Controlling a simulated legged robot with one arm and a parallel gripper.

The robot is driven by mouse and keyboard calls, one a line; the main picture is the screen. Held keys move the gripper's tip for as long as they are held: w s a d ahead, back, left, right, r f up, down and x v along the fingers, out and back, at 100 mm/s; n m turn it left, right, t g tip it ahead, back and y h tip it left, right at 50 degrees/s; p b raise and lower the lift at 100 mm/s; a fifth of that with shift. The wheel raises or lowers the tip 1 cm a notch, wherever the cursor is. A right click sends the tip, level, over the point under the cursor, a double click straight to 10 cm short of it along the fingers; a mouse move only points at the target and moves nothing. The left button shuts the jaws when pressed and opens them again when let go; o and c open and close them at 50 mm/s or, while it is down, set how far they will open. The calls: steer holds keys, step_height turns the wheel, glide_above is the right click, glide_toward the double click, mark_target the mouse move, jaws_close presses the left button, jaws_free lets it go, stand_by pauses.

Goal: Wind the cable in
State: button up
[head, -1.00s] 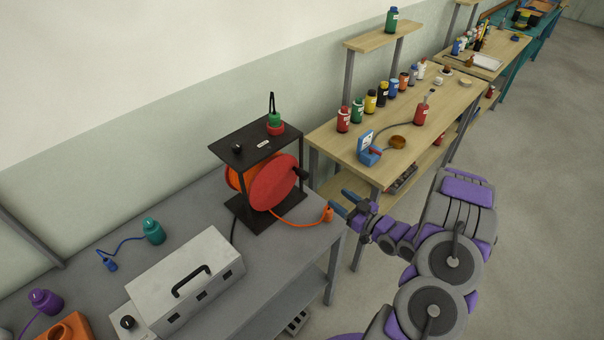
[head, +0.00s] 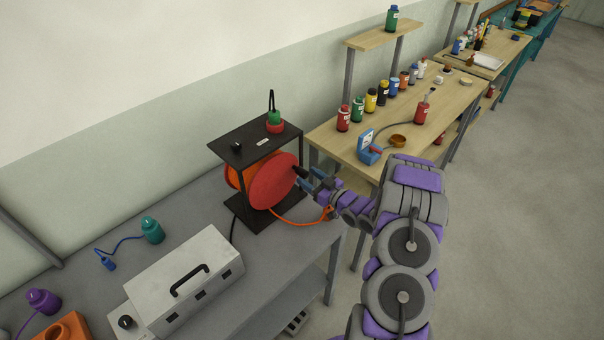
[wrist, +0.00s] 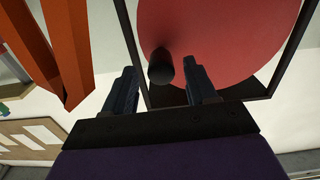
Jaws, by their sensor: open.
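The cable reel has a red disc (head: 273,181) and stands in a black frame (head: 246,146) on the grey bench. Its dark crank handle (head: 299,172) sticks out from the disc; in the wrist view the handle (wrist: 160,67) lies between the fingers, toward their tips. My gripper (head: 307,178) is open at the handle, with one finger on each side (wrist: 163,85); I cannot tell whether either touches it. The orange cable (head: 290,221) runs from the reel along the bench to an orange end, partly hidden by my arm.
A wooden table (head: 425,105) with several bottles stands beyond. Open floor lies at right.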

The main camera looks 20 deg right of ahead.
mark_target(302, 172)
steer(key=shift+x, duration=2)
jaws_close()
